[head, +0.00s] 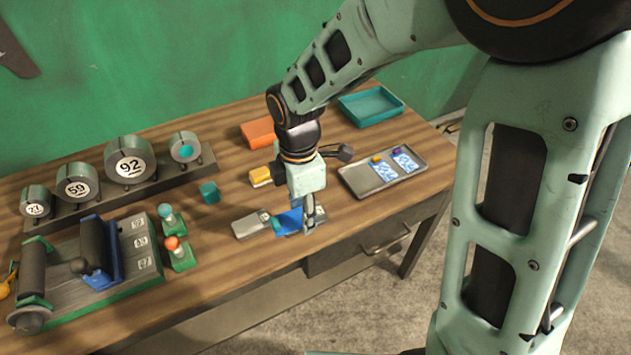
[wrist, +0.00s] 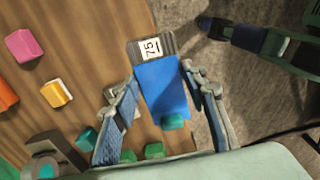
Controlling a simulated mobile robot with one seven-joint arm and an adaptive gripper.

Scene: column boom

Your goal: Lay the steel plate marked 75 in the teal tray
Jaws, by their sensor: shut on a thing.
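The steel plate marked 75 (wrist: 163,85) is between my gripper's fingers (wrist: 160,80). It has a grey end with a white 75 label and a broad blue face. A small teal block (wrist: 172,121) shows at its lower end in the wrist view. In the head view my gripper (head: 308,218) is low at the table's front edge, shut on the plate, whose blue part (head: 288,221) shows beside the fingers. I cannot tell whether the plate touches the table. The teal tray (head: 371,117) stands empty at the table's back right.
A grey tray (head: 400,187) with blue-and-white cards lies right of my gripper. A grey piece (head: 250,225) lies just left of it. An orange block (head: 258,133) and a yellow block (head: 260,177) lie behind. Numbered rollers (head: 130,160) and a green-edged fixture (head: 95,270) fill the left.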

